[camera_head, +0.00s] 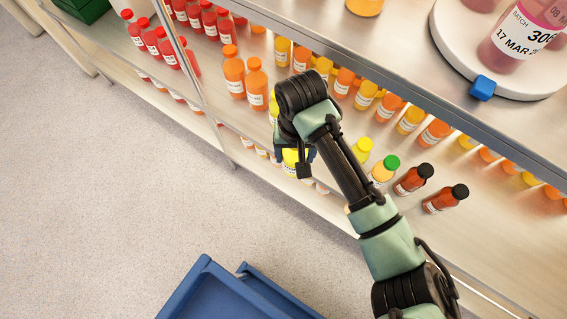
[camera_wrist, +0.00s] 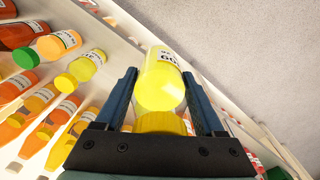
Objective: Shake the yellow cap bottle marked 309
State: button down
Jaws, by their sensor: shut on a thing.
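A yellow bottle (camera_wrist: 162,85) with a yellow cap (camera_wrist: 161,123) is held between the two fingers of my gripper (camera_wrist: 161,76) in the wrist view. The gripper is shut on it, with the cap toward the wrist. Its white label is upside down and partly visible, with digits that look like the end of 309. In the head view my gripper (camera_head: 296,150) is at the front of the lower shelf, and the yellow bottle (camera_head: 293,163) shows partly below it. My wrist hides much of the bottle there.
Shelf bottles stand close by: a yellow-capped one (camera_head: 362,150), a green-capped one (camera_head: 384,169) and dark-capped ones (camera_head: 412,180). Orange bottles (camera_head: 257,86) stand behind. A white round device (camera_head: 445,45) sits on the upper surface. A blue bin (camera_head: 215,291) is below; open floor (camera_head: 110,190) lies left.

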aim_at(284, 170)
jog(key=w, duration=0.1)
jog(key=d, duration=0.1)
jog(key=w, duration=0.1)
jog(key=shift+w+d+f, duration=0.15)
jog(key=shift+w+d, duration=0.1)
jog(key=shift+w, duration=0.1)
jog(key=s+a, duration=0.1)
jog(key=s, duration=0.1)
jog(key=s+a, duration=0.1)
jog(key=s, duration=0.1)
jog(key=s+a, duration=0.2)
